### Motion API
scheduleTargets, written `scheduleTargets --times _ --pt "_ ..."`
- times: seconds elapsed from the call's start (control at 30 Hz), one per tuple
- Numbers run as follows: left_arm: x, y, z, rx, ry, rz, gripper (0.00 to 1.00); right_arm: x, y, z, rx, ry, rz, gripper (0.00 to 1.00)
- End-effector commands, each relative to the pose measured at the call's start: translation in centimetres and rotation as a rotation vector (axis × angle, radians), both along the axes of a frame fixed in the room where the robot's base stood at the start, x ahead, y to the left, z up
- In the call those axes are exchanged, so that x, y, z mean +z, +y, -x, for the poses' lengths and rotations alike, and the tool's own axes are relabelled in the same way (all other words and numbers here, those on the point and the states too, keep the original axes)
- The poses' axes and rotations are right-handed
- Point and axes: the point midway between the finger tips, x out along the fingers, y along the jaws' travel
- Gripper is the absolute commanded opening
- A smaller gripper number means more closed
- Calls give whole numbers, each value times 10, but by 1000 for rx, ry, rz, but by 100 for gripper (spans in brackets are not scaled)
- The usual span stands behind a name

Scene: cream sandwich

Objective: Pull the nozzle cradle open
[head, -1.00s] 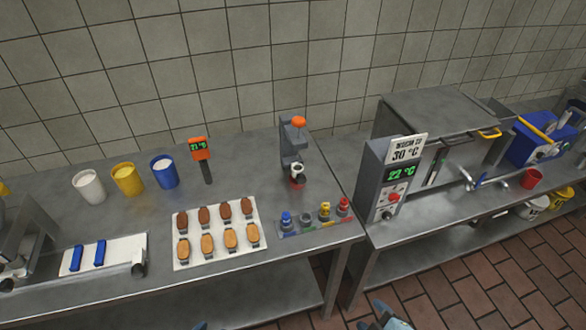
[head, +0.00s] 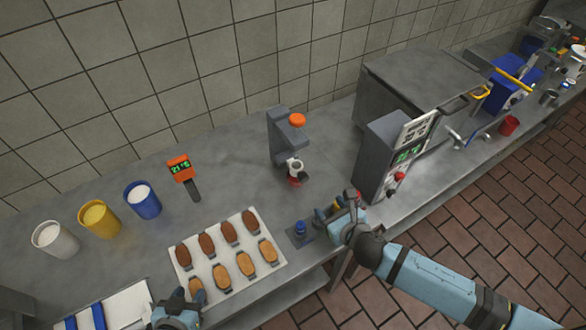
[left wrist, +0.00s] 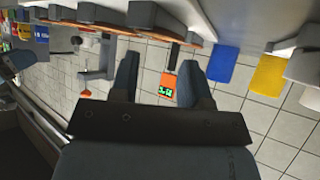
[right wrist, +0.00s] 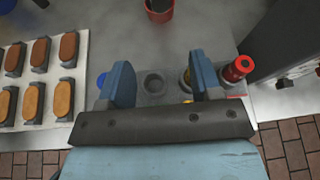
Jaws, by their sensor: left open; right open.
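The grey dispenser (head: 280,140) with an orange knob stands at the back of the counter. Low on its front is a pale ring-shaped holder (head: 295,167), likely the nozzle cradle, with a red part (head: 295,181) beneath. I cannot tell whether it is open or shut. The red part shows at the top of the right wrist view (right wrist: 158,10). My right gripper (head: 338,205) is open and empty over the nozzle rack, in front of the dispenser. My left gripper (head: 181,296) is open at the front edge by the bread tray; the dispenser shows sideways in its wrist view (left wrist: 98,60).
The nozzle rack (right wrist: 170,98) holds blue, yellow and red nozzles below my right fingers. The tray of bread pieces (head: 207,265) lies left of it. A grey temperature box (head: 378,150) stands close on the right. Counter between rack and dispenser is clear.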

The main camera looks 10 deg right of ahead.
Motion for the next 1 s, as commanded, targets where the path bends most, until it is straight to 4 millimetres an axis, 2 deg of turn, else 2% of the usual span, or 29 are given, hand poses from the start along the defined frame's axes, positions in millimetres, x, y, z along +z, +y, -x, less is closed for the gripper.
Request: scheduleTargets --times 0.1,0.27,0.37,0.8,1.0 --pt "1 1 0 1 1 -1 43 2 -2 -4 29 -32 75 59" --pt "1 1 0 1 1 -1 43 0 0 -12 38 -41 96 59" --pt "1 -1 2 0 2 1 43 -5 4 -25 37 -42 95 59" --pt "2 -2 3 -2 1 5 43 -39 29 -103 36 -39 90 59" --pt "4 -1 -2 0 -7 3 43 -47 35 -122 36 -38 91 59"
